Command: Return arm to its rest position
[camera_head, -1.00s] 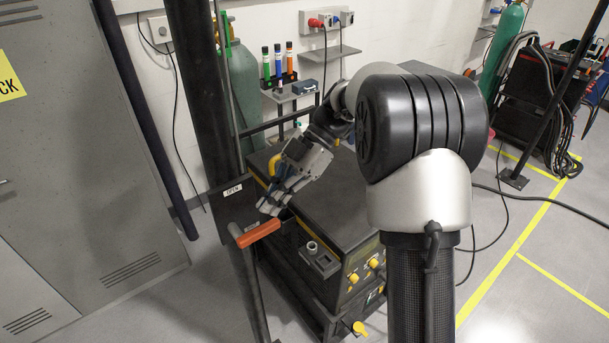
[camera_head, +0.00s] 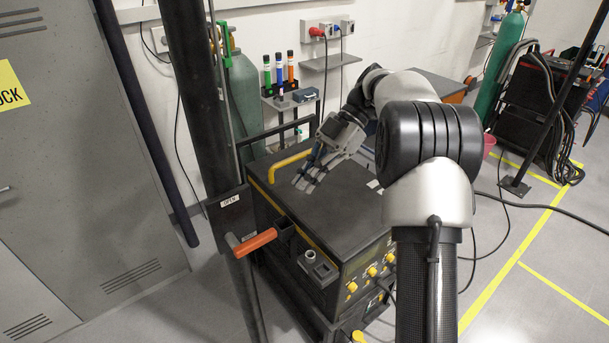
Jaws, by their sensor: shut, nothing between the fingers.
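My gripper (camera_head: 308,182) is at the end of my arm, above the dark top of the black machine (camera_head: 345,215). Its fingers are together with nothing between them, and they point down and to the left. I cannot tell exactly how far they are above the top. My arm reaches out from the right of the view, bends, and comes back in over the machine. A yellow handle (camera_head: 288,163) is on the machine's top just left of my gripper.
A dark post (camera_head: 190,90) with an OPEN label and an orange-handled lever (camera_head: 255,242) stands left of the machine. A grey cabinet (camera_head: 85,160) is at the far left. Coloured cylinders (camera_head: 279,68) stand on a small shelf behind.

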